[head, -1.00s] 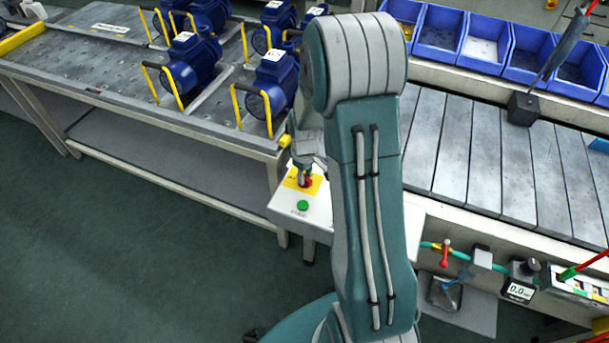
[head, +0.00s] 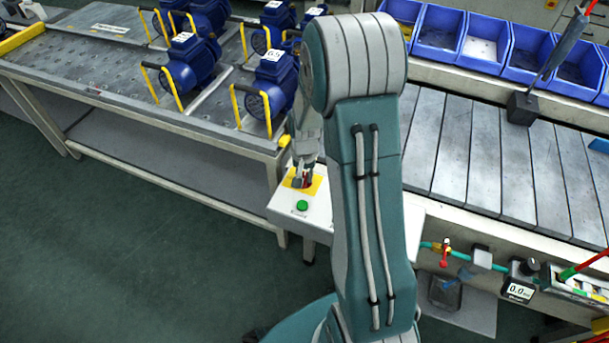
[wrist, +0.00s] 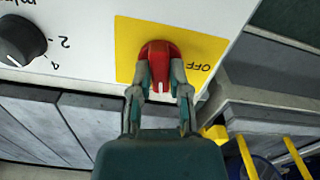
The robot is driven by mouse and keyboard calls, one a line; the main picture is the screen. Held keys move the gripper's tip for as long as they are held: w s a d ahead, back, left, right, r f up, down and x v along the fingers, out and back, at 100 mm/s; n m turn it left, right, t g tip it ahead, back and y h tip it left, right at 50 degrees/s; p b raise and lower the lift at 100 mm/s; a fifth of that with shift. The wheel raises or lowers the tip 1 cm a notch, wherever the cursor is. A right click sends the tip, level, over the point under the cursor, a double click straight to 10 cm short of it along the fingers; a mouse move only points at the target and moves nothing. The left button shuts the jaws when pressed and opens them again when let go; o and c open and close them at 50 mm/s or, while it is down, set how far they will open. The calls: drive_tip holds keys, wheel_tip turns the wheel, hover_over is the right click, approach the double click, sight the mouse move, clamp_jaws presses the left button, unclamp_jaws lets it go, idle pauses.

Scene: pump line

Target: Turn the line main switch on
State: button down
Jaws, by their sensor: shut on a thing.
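The line main switch is a red knob (wrist: 158,58) on a yellow plate (wrist: 126,48), with the word OFF beside it. A short white mark shows on the knob near my fingertips. In the wrist view my gripper (wrist: 160,91) has one finger on each side of the knob and is shut on it. In the head view my gripper (head: 302,182) reaches down to the yellow plate (head: 315,187) on a white control box (head: 322,215). There my fingers mostly hide the knob.
A green button (head: 302,206) sits on the box just in front of the plate. A black dial (wrist: 20,40) is beside the plate in the wrist view. A bench (head: 100,88) with blue pumps is at left, and a slatted conveyor (head: 490,150) at right.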

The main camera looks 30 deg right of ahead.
drive_tip(key=shift+s+f+m, duration=0.1)
drive_tip(key=shift+m, duration=1.5)
drive_tip(key=c, duration=0.6)
unclamp_jaws()
drive_tip(key=shift+a, duration=0.1)
drive_tip(key=shift+r, duration=0.35)
wheel_tip(320, 180, up, 11)
drive_tip(key=shift+r, duration=0.15)
